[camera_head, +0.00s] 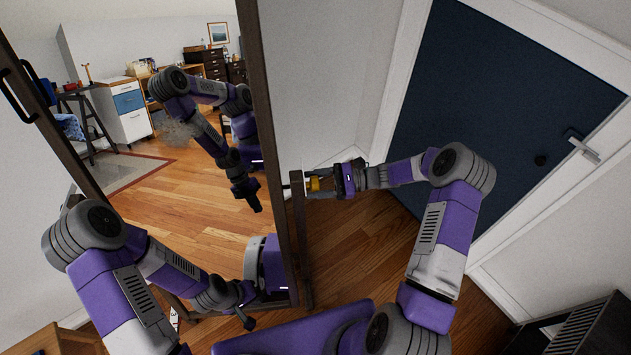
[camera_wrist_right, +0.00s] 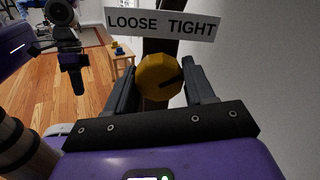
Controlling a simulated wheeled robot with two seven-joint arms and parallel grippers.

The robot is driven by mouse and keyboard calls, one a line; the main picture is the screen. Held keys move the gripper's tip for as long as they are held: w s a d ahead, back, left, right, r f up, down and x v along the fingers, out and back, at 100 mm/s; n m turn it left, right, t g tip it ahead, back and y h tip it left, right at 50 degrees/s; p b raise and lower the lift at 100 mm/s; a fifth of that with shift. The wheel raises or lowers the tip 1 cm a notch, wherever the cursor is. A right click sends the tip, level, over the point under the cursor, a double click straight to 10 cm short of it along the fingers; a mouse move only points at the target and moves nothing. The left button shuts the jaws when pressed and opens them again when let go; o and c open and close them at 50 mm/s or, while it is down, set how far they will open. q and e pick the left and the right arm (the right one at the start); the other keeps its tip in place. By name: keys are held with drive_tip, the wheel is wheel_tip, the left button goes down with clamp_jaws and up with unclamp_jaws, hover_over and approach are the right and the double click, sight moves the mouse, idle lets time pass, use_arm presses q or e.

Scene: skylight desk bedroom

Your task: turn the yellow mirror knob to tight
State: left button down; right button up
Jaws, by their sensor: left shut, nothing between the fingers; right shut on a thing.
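The knob shows small in the head view (camera_head: 313,184), at the side post of the tall mirror (camera_head: 215,240). My right gripper (camera_head: 318,184) is shut on the knob, with one finger on each side of it in the right wrist view (camera_wrist_right: 160,85). My left gripper (camera_head: 247,322) is shut and empty, low in front of the mirror.
The mirror's dark wooden frame (camera_head: 262,110) stands upright and reflects my arm and the room. A dark blue door (camera_head: 500,90) with a silver handle is at the right. A black slatted object (camera_head: 580,330) is at the lower right. Wooden floor (camera_head: 370,240) lies open between them.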

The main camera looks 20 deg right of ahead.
idle(0.5)
drive_tip(key=o, duration=1)
drive_tip(key=shift+c, duration=0.2)
drive_tip(key=s+d, duration=0.1)
drive_tip(key=d, duration=0.6)
drive_tip(key=shift+s+d, duration=0.15)
drive_tip(key=shift+d, duration=0.15)
